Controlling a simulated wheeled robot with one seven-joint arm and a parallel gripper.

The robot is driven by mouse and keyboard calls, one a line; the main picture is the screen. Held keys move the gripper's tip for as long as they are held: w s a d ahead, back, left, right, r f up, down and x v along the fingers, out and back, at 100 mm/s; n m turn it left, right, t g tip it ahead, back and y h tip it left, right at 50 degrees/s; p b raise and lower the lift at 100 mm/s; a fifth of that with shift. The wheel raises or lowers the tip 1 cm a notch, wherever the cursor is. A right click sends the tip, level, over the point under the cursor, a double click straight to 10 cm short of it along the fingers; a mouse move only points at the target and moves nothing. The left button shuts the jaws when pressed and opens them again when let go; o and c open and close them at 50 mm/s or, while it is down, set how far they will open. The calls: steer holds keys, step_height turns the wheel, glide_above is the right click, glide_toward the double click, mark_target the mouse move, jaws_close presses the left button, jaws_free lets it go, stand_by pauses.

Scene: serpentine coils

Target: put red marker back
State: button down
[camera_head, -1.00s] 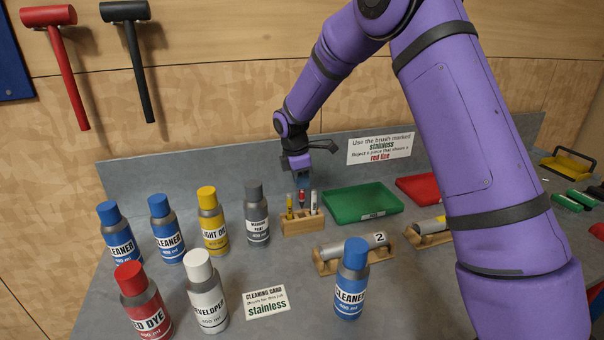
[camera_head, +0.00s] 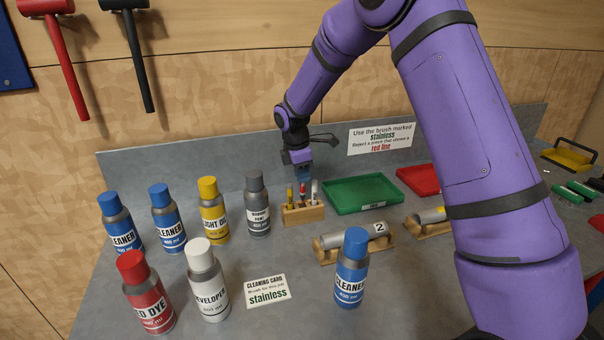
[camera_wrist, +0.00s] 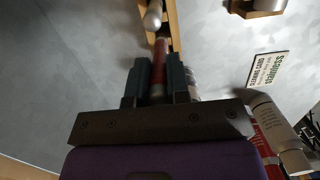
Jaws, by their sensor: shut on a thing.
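My gripper (camera_head: 304,178) is shut on the red marker (camera_head: 303,189), directly above the wooden marker holder (camera_head: 304,214). In the wrist view, the red marker (camera_wrist: 158,75) stands between the two fingers (camera_wrist: 158,88). Its lower end is at the holder; I cannot tell how deep it sits in a slot. A yellow marker (camera_head: 290,197) stands in the holder to its left. A white marker (camera_head: 315,192) stands to its right and also shows in the wrist view (camera_wrist: 153,17).
A green tray (camera_head: 362,209) lies right of the holder, with a red tray (camera_head: 420,181) beyond. A numbered cylinder (camera_head: 350,238) rests on a wooden cradle in front. Several bottles stand at the left.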

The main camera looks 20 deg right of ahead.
mark_target(303, 194)
steer(key=shift+f, duration=0.2)
steer(key=shift+f, duration=2.35)
steer(key=shift+f, duration=0.35)
steer(key=c, duration=1)
jaws_free()
